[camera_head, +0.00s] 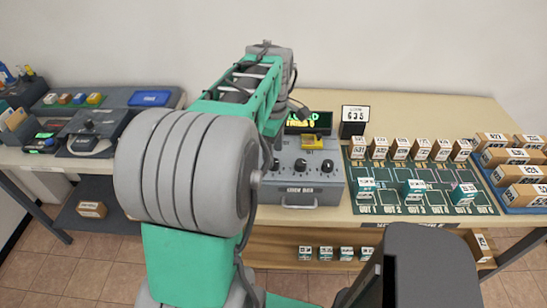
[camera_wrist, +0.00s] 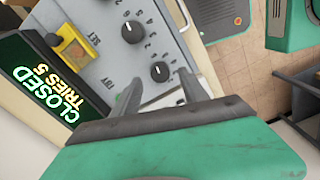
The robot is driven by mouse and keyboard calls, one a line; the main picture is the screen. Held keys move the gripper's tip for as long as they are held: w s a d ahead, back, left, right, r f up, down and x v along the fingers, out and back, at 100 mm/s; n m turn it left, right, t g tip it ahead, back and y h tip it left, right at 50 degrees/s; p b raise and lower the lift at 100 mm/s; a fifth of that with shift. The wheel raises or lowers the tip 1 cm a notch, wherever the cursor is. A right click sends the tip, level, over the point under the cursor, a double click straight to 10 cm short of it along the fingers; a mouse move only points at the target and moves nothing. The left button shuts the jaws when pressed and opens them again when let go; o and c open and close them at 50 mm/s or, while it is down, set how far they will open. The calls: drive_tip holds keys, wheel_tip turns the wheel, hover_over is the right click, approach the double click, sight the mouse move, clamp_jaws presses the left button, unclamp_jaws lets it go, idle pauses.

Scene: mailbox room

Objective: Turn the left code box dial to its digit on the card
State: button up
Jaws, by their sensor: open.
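The grey code box (camera_head: 312,188) stands on the table with a row of black dials on its sloped top. Its left dial (camera_head: 275,164) shows beside my arm; in the wrist view this dial (camera_wrist: 159,71) lies between my fingertips, with a white pointer mark and small digits around it. I cannot tell the exact digit it points to. My gripper (camera_wrist: 160,79) is open around the dial, with no clear contact; my arm hides it in the head view. The middle dial (camera_wrist: 132,31) is just beyond. The card (camera_head: 355,114) behind the box seems to read 635.
The display (camera_wrist: 45,80) reads CLOSED, TRIES 5. A yellow lever (camera_wrist: 72,46) sits near it, between the SET and TRY labels. Right of the box is a green mat (camera_head: 425,180) with several small boxes. A blue tray (camera_head: 147,98) lies at the left.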

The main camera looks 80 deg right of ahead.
drive_tip(key=shift+r, duration=2.4)
